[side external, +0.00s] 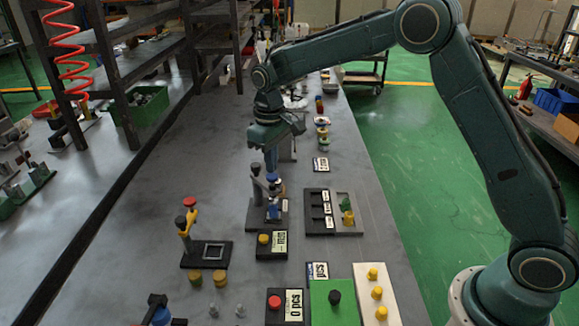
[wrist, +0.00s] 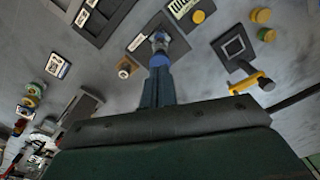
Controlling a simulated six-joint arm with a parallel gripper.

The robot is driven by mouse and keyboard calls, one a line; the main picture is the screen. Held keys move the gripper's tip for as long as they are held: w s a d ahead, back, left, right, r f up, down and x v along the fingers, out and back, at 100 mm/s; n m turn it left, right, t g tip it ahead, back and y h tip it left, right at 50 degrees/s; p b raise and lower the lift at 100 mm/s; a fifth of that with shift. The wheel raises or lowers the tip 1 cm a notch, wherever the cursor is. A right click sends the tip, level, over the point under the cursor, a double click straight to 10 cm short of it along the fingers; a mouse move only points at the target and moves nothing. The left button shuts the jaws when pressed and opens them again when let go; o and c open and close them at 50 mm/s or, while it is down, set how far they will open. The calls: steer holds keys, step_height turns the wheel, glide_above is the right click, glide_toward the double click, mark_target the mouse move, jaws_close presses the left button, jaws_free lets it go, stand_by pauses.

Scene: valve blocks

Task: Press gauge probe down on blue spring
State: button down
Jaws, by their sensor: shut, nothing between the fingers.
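My gripper (side external: 271,170) is shut and points straight down over a dark stand (side external: 256,222) near the middle of the table. A blue knob (side external: 273,178) is directly under the fingertips; I cannot tell whether they touch it. The knob is on the stand's arm, beside its post (side external: 256,186). Below it is a small blue piece (side external: 273,212), which looks like the blue spring, on the stand's base; whether the probe touches it is unclear. In the wrist view, my closed fingers (wrist: 159,76) end at the blue knob (wrist: 159,60), with a grey-blue part (wrist: 160,40) beyond.
A similar stand with a red knob (side external: 190,201) and yellow arm is to the left front. A black block with a yellow button (side external: 264,239) is just in front. A black tray (side external: 319,226) is to the right. Shelving is at the far left.

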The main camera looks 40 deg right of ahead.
steer(key=shift+f, duration=1.4)
stand_by(1.5)
steer(key=shift+r, duration=1.35)
steer(key=shift+r, duration=0.15)
